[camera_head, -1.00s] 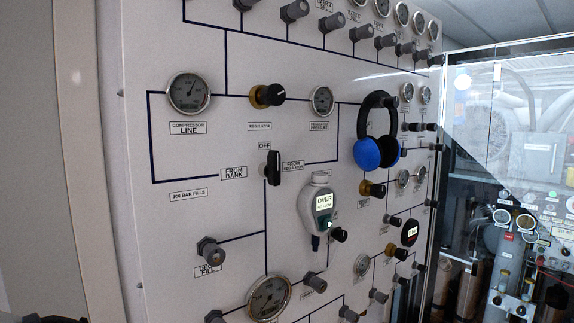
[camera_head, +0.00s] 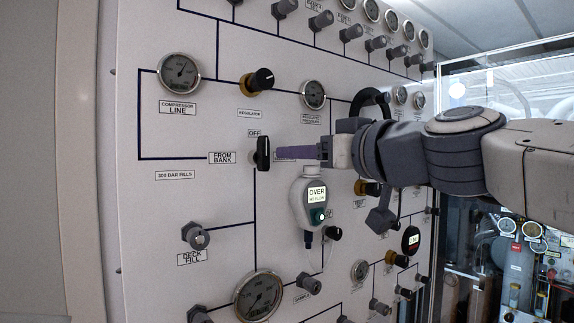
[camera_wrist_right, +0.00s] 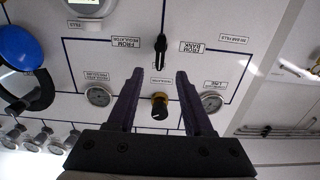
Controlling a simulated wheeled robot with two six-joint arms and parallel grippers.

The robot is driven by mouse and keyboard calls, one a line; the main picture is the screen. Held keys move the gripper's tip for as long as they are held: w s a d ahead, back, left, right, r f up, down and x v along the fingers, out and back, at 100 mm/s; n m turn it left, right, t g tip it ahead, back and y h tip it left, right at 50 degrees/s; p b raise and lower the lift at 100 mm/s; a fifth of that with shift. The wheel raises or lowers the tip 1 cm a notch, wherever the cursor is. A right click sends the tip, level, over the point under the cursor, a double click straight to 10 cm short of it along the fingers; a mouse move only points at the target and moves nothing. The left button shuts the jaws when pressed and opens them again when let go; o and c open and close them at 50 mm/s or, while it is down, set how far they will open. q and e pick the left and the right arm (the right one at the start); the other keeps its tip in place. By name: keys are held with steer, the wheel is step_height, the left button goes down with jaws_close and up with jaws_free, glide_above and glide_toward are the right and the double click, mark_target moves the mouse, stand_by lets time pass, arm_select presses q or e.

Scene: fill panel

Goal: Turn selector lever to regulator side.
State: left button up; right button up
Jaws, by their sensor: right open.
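The selector lever (camera_head: 262,152) is a black knob on the white panel, standing upright under the OFF label (camera_head: 254,133). The FROM BANK label (camera_head: 222,157) is to its left. My right gripper (camera_head: 280,152) comes in from the right, its purple fingers pointing at the lever and covering the FROM REGULATOR label. In the right wrist view, which is upside down, the lever (camera_wrist_right: 161,45) lies beyond the two open, empty fingers (camera_wrist_right: 157,76). The FROM REGULATOR label (camera_wrist_right: 127,42) shows there on the lever's left. My left gripper is out of view.
The regulator knob (camera_head: 257,80) and the regulated pressure gauge (camera_head: 313,94) are above. A white meter reading OVER (camera_head: 313,198) hangs just below my gripper. Headphones (camera_head: 370,99) are partly hidden behind my right arm. Panel left of the lever is mostly flat and clear.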

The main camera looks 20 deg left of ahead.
mark_target(266, 150)
steer(key=p+x, duration=0.1)
steer(key=x, duration=0.2)
steer(key=p+x, duration=0.1)
steer(key=x, duration=0.2)
steer(key=p+x, duration=0.1)
steer(key=x, duration=0.2)
steer(key=shift+r+p, duration=0.4)
steer(key=shift+w+a+f, duration=0.1)
steer(key=shift+w+a, duration=0.2)
steer(key=shift+a, duration=0.2)
jaws_close()
